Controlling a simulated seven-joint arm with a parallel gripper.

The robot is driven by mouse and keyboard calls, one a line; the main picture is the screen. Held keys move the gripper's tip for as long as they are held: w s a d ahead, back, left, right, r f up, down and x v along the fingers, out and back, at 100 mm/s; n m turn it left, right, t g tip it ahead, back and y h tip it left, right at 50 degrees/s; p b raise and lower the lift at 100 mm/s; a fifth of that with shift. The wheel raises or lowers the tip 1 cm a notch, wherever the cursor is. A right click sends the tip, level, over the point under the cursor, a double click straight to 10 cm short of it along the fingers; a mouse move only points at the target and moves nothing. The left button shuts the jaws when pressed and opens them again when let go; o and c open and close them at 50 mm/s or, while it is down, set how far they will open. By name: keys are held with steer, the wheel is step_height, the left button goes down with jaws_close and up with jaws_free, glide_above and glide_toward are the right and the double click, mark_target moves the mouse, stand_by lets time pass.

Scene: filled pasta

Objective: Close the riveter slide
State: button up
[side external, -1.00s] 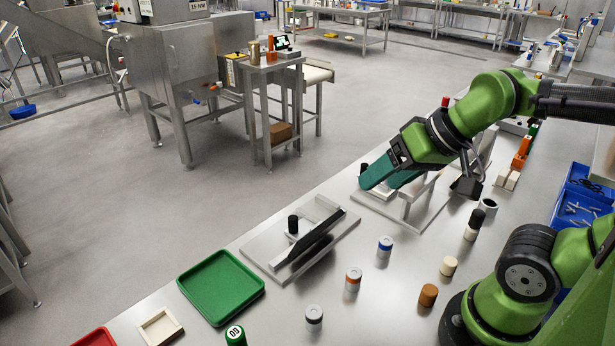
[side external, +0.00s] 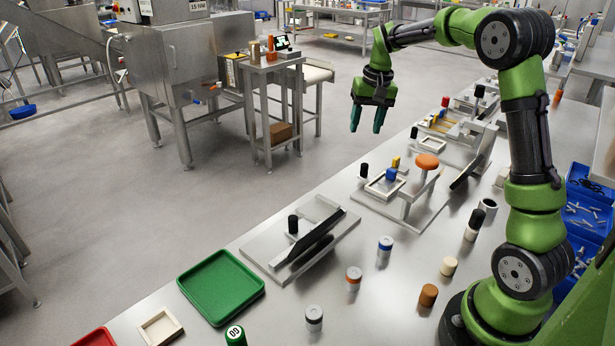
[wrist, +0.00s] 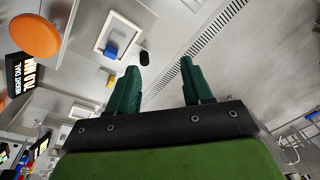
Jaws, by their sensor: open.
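My gripper (side external: 366,131) is open and empty, fingers pointing down, raised beyond the bench's far edge. No station is readably labelled as the riveter, so I cannot tell which slide is meant. The middle station (side external: 414,218) has a white frame (side external: 384,187), a blue block (side external: 391,174), a black knob (side external: 364,171) and an orange round cap (side external: 427,161). The near station (side external: 262,246) has a black knob (side external: 293,224) and a slanted black bar (side external: 310,243). In the wrist view, the frame (wrist: 98,39) and black knob (wrist: 143,57) show beyond my fingers (wrist: 158,68).
A green tray (side external: 248,293) and an empty white frame (side external: 160,328) lie at the near end. Several small cylinders, one with a blue band (side external: 385,245), stand along the bench. Blue bins (side external: 578,218) are at the right. Open floor lies left of the bench.

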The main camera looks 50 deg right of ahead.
steer(key=g, duration=0.2)
glide_above(365, 164)
step_height(365, 164, down, 3)
steer(key=shift+r, duration=0.8)
step_height(365, 164, down, 16)
steer(key=shift+r, duration=0.1)
jaws_close()
